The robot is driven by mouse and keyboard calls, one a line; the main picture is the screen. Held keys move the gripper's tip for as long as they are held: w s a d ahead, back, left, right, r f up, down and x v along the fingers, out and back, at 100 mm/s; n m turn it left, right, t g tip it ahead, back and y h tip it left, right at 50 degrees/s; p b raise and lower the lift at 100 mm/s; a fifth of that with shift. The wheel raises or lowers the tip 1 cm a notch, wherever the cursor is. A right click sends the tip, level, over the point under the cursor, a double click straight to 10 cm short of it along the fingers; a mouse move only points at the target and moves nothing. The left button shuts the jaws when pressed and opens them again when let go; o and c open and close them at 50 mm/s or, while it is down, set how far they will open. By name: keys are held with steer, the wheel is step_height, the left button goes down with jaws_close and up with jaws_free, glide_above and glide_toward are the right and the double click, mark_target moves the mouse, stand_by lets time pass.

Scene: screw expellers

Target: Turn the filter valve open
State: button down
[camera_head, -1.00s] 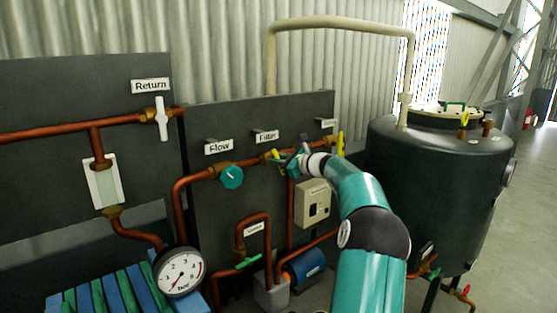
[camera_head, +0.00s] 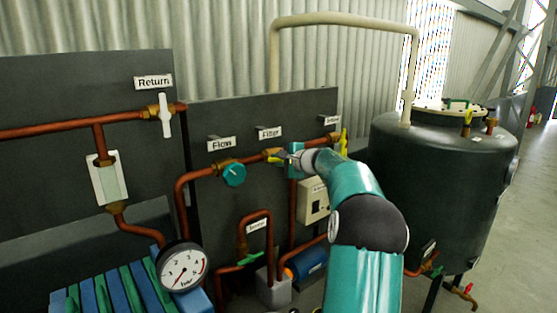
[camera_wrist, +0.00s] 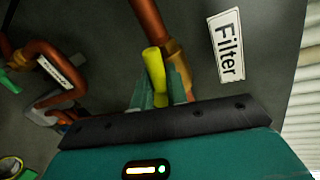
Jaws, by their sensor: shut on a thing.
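The filter valve sits on the copper pipe under the white Filter label (camera_head: 269,133). Its yellow handle (camera_wrist: 153,63) shows in the wrist view between the teal fingers of my gripper (camera_wrist: 160,88). The fingers are shut on the handle, and its rounded end sticks out beyond them. The brass valve body (camera_wrist: 175,58) is just beside it to the right. In the head view my gripper (camera_head: 284,157) is at the valve and covers most of it; a bit of yellow (camera_head: 272,155) shows at its left. The handle's exact angle to the pipe is hard to tell.
The teal Flow knob (camera_head: 234,175) is left of the filter valve. Another yellow handle (camera_head: 343,143) stands close on the right, behind my arm. A beige box (camera_head: 313,200) is below. The dark tank (camera_head: 440,180) stands right of my arm, and a pressure gauge (camera_head: 182,268) at lower left.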

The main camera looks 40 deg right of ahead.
steer(key=shift+f+n+h, duration=0.25)
steer(key=shift+n+h, duration=0.15)
steer(key=shift+n, duration=0.5)
steer(key=c, duration=1.5)
jaws_free()
steer(key=shift+d, duration=0.1)
steer(key=v, duration=1.4)
steer(key=shift+r, duration=0.1)
